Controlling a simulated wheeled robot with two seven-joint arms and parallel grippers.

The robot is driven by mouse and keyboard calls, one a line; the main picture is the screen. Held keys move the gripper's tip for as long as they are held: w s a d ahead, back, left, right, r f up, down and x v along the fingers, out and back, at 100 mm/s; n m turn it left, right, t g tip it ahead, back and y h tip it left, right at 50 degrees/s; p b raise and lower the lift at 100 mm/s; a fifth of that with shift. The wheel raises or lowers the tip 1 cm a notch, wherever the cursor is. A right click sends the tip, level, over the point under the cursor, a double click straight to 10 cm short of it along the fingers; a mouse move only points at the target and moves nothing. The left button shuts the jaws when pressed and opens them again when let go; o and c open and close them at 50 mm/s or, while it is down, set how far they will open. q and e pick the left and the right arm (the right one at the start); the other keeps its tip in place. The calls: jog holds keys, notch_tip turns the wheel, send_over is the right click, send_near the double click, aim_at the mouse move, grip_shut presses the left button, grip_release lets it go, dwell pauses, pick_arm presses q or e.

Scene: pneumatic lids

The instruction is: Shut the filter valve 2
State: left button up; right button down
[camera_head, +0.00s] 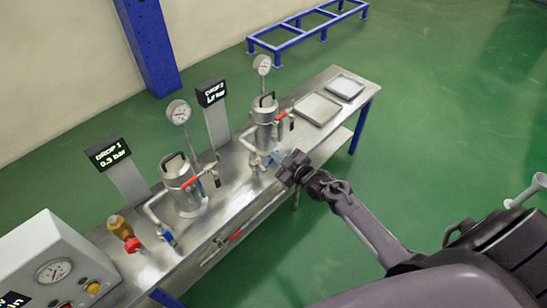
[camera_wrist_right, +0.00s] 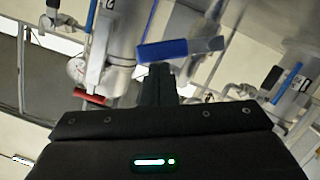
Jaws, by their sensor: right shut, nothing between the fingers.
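My right gripper (camera_head: 287,168) is shut and empty, right at this lever. In the right wrist view the blue lever (camera_wrist_right: 180,49) lies crosswise just beyond my closed fingers (camera_wrist_right: 158,82); I cannot tell whether they touch. Part of the valve body is hidden by the gripper. My left gripper is not in view.
The first filter vessel (camera_head: 184,187) stands to the left, with its own blue lever (camera_head: 167,237) and a red lever (camera_head: 190,182).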

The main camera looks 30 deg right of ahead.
jog(key=d+f+m, duration=0.1)
jog(key=f+m+y+b, duration=0.1)
jog(key=m, duration=0.1)
jog(key=shift+w+d+f+g, duration=0.15)
jog(key=shift+w+d+g, duration=0.15)
jog(key=shift+w+d, duration=0.1)
pick_arm(q)
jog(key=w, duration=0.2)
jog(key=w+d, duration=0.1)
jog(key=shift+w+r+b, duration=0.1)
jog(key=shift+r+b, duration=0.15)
jog(key=shift+b, duration=0.05)
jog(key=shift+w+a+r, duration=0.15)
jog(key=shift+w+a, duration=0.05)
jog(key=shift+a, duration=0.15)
